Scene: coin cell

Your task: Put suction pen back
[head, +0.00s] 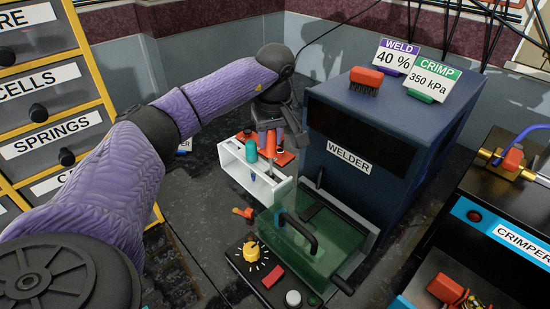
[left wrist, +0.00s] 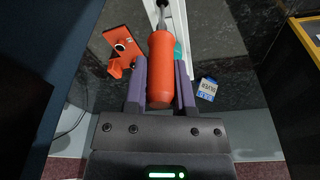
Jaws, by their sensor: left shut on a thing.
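My left gripper (head: 270,126) is shut on the orange handle of a thin tool, which I take for the suction pen (head: 271,145). In the left wrist view the orange handle (left wrist: 163,72) lies between the purple fingers, its grey shaft pointing away from the gripper. The pen is at the white rack (head: 270,188), which also shows in the left wrist view (left wrist: 180,12). Whether its tip is inside a slot is unclear. A teal-handled tool (head: 251,150) stands in the rack to the left of the pen. My right gripper is out of view.
The blue welder (head: 390,135) stands close on the right, with a green clear cover (head: 318,240) in front. The labelled drawers (head: 55,130) are at left. A small card (left wrist: 208,89) lies beside the rack.

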